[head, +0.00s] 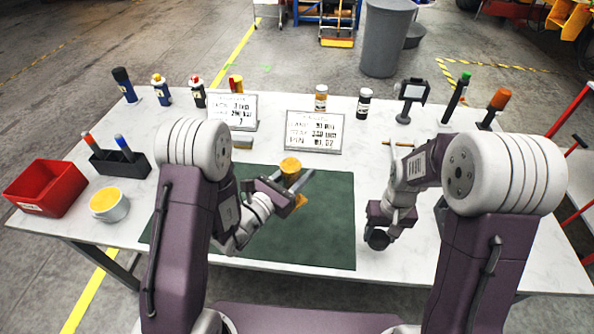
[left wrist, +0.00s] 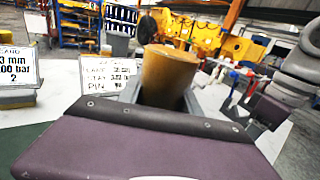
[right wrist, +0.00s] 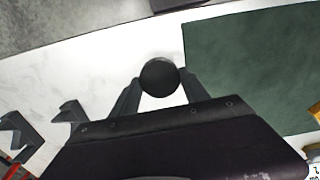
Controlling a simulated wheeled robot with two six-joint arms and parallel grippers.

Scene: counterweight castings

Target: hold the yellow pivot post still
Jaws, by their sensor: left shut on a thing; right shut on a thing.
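The yellow pivot post (head: 290,166) stands above the green mat (head: 335,220), and a yellow piece (head: 300,201) shows below it. My left gripper (head: 293,179) is shut on the post, one finger on each side. In the left wrist view the post (left wrist: 166,72) stands between the fingers, its lower part hidden by the gripper body. My right gripper (head: 378,236) is over the white table, right of the mat. It is shut on a round black thing (right wrist: 159,77), seen from its end between the fingertips in the right wrist view.
A red bin (head: 44,188), a pen holder (head: 120,164) and a round tin (head: 109,205) stand at the left. Two sign cards (head: 314,132) (head: 232,110), bottles and tools line the back edge.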

